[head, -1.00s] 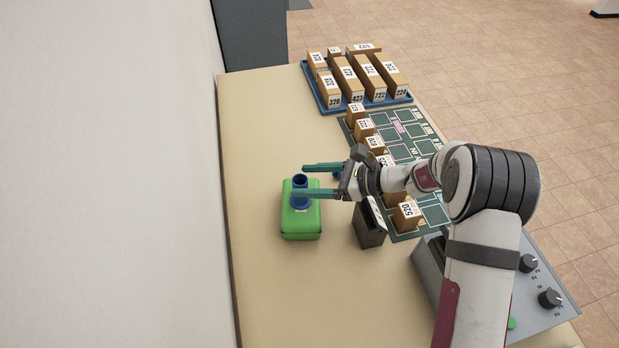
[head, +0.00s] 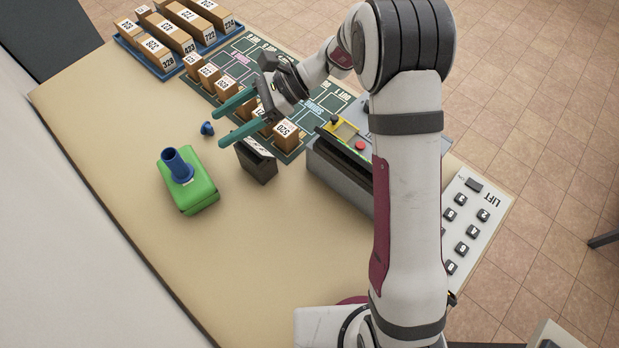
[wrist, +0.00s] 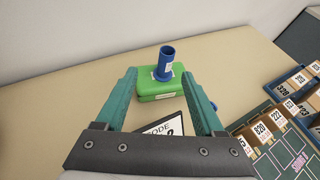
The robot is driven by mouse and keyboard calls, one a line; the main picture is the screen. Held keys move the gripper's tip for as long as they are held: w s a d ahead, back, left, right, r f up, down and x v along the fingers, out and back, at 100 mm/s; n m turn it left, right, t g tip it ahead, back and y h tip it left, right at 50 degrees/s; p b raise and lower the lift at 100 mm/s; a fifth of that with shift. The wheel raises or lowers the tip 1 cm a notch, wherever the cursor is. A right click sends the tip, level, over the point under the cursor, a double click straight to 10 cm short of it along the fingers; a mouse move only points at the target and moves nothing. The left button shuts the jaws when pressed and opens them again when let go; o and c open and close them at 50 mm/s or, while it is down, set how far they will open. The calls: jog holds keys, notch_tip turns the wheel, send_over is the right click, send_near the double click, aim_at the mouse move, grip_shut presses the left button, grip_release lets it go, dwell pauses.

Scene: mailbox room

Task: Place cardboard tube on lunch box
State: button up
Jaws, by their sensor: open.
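A green lunch box (head: 197,198) lies on the table, left of centre in the head view. A blue tube (head: 177,164), which seems to be the cardboard tube, stands upright on its lid. In the wrist view the tube (wrist: 165,62) stands on the lunch box (wrist: 150,89), beyond the fingers. My gripper (head: 228,120) is open and empty, to the right of the lunch box and apart from both things. A small blue piece (head: 207,128) lies on the table near the fingertips.
A dark box with a white label (head: 256,160) stands below my gripper. Numbered brown boxes (head: 286,132) stand on a green mat (head: 325,98). More fill a blue tray (head: 174,72) at the back. A grey control box (head: 340,175) is at the right. The table left of the lunch box is clear.

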jog(key=s+d+r+n+h, duration=0.3)
jog(key=s+d, duration=0.2)
jog(key=s, duration=0.2)
jog(key=s+d+r+n+h, duration=0.3)
jog(key=s+d, duration=0.2)
jog(key=s, duration=0.3)
jog(key=s+d+f+n+t+h, duration=0.2)
jog(key=s+d+n+t+h, duration=0.1)
jog(key=s+d, duration=0.6)
jog(key=shift+s+d+h, duration=0.2)
jog(key=shift+s+h, duration=0.15)
jog(key=shift+h, duration=0.55)
jog(key=shift+f, duration=0.1)
